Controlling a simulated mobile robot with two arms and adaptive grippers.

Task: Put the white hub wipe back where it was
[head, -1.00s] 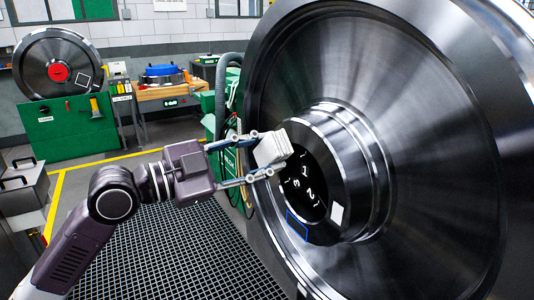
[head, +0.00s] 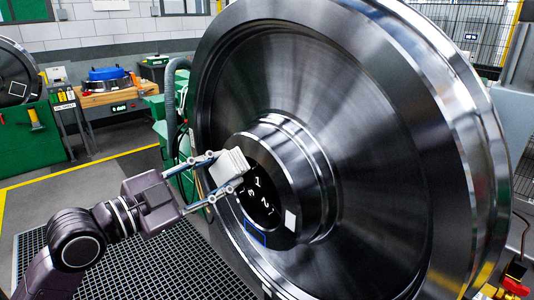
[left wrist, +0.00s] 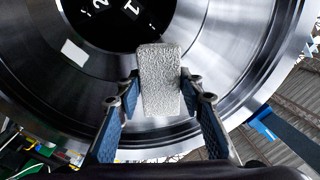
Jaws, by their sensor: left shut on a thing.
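The white hub wipe (head: 230,165) is a pale block between the fingers of my left gripper (head: 218,173), at the left rim of the wheel's hub. In the left wrist view the wipe (left wrist: 160,80) has a rough, textured face, and the fingers of my left gripper (left wrist: 155,92) close on its two sides. The large steel wheel (head: 370,120) fills the middle and right. Its hub (head: 300,165) has a dark bore face with white numbers, a blue outlined square (head: 255,234) and a white patch (head: 290,221). I cannot tell whether the wipe touches the hub. My right gripper is out of view.
A wooden bench (head: 112,97) with a blue-topped item stands at the back left. A green stand (head: 30,140) with another wheel is at the far left. Dark floor grating (head: 130,262) lies below my arm. Hoses hang beside the wheel's left edge.

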